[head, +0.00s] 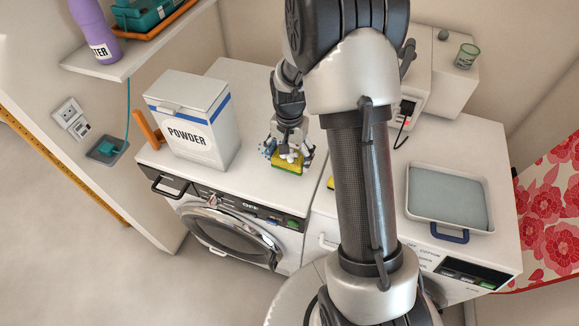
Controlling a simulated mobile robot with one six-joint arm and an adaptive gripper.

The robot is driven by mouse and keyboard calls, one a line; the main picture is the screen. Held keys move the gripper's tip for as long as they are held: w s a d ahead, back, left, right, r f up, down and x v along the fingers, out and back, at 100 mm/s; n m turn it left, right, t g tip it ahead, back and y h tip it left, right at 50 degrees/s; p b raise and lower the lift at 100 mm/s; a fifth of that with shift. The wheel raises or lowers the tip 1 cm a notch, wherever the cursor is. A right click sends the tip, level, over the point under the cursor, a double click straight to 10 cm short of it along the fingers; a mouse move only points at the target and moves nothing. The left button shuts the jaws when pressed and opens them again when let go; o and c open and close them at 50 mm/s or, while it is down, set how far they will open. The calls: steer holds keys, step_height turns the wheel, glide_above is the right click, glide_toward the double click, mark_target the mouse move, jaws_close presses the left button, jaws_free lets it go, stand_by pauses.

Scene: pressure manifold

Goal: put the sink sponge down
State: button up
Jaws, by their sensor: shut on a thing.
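The sink sponge (287,166), yellow with a green layer, is between the fingers of my gripper (290,155). My gripper points down and is shut on the sponge. The sponge is at or just above the white top of the left machine (255,185), to the right of the powder box. I cannot tell whether it touches the top. My fingers hide part of it.
A white powder box (195,120) stands left of my gripper, with an orange object (148,129) beside it. A grey-filled tray (447,197) lies on the right machine. A green cup (467,56) stands at the back right. A yellow thing (331,184) shows partly behind my arm.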

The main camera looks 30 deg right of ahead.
step_height(320, 180, down, 4)
steer(key=shift+f+b, duration=0.1)
steer(key=shift+b, duration=0.4)
steer(key=shift+c, duration=0.3)
steer(key=o, duration=1)
steer(key=shift+f, duration=0.2)
step_height(320, 180, up, 18)
steer(key=p, duration=0.6)
step_height(320, 180, up, 12)
steer(key=n+t, duration=0.2)
steer(key=n, duration=0.2)
glide_above(289, 165)
steer(key=s+a, duration=0.4)
steer(key=s, duration=0.2)
steer(key=s+a+r+n+t, duration=0.1)
steer(key=s+a+r+n, duration=0.1)
steer(key=s, duration=0.5)
steer(key=s+a+r+n+t, duration=0.1)
steer(key=s+a+r+n, duration=0.1)
steer(key=s, duration=0.5)
steer(key=shift+s+n+t, duration=0.2)
steer(key=shift+n+t, duration=0.1)
steer(key=shift+n, duration=0.5)
